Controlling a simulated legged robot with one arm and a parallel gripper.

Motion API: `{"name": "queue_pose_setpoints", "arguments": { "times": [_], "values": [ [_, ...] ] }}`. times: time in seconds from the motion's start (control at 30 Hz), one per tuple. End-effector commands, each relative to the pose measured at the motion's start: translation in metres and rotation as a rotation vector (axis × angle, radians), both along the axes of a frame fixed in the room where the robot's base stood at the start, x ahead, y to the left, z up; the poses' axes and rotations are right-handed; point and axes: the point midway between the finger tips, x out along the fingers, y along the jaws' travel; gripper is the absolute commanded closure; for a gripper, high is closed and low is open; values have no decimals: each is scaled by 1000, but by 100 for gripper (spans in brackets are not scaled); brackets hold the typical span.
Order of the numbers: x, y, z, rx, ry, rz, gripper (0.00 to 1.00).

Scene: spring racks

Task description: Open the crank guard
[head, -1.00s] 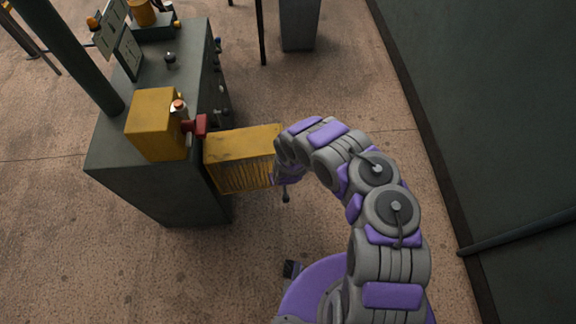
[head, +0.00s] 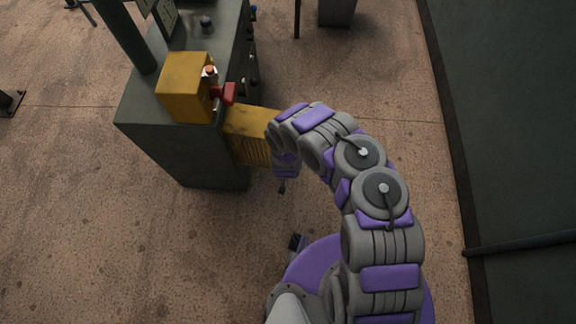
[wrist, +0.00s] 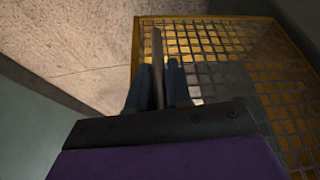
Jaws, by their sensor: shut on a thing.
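The crank guard (head: 250,135) is a yellow box-like cover with a mesh face, sticking out from the right side of the dark green cabinet. In the wrist view its yellow mesh (wrist: 235,55) fills the right side. My gripper (wrist: 158,75) is shut on a thin brownish bar (wrist: 158,50) at the left edge of the mesh. I cannot see how the bar joins the guard. In the head view my arm hides the guard's right end and most of my gripper (head: 282,186).
The cabinet (head: 185,150) carries a yellow box (head: 186,88) with a red part (head: 229,93) beside it. Knobs line its right side. A dark green wall (head: 510,120) runs along the right.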

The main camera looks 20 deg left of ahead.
Motion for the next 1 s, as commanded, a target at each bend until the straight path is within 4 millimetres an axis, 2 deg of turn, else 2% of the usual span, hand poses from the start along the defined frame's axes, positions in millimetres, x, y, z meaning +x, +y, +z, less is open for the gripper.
{"name": "queue_pose_setpoints", "arguments": {
  "times": [0.13, 0.17, 0.37, 0.73, 0.87, 1.0],
  "values": [
    [3, 3, 2, 5, -8, 4, 100],
    [3, 3, 2, 5, -8, 4, 80],
    [2, 2, 1, 3, -5, 4, 61],
    [-1, -1, 8, 4, -3, 3, 60],
    [-7, -3, 23, 1, -2, 6, 60],
    [-15, -4, 47, 2, -5, 6, 60]
  ]
}}
